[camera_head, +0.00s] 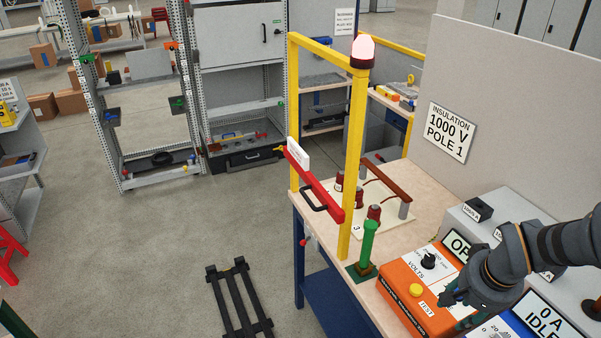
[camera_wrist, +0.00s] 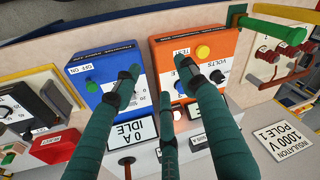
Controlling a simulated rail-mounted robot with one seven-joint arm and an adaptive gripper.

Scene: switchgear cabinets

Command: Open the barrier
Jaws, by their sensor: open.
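The barrier is a red bar (camera_head: 328,205) with a black handle (camera_head: 312,196) and a white plate. It spans the two posts of a yellow frame (camera_head: 354,150) at the bench's left edge, sloping down toward the near post in the head view. I cannot make it out in the wrist view. My gripper (camera_head: 458,300) is at the lower right, over the instrument boxes, well apart from the barrier. In the wrist view its green fingers (camera_wrist: 160,85) are spread and empty, in front of the blue and orange boxes.
A pink-white beacon (camera_head: 364,49) tops the near post. A green post (camera_head: 368,245) and several dark red terminals stand on the bench. The orange box (camera_head: 415,287) and blue box (camera_wrist: 98,75) sit near my gripper. A black pallet (camera_head: 240,300) lies on otherwise clear floor left of the bench.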

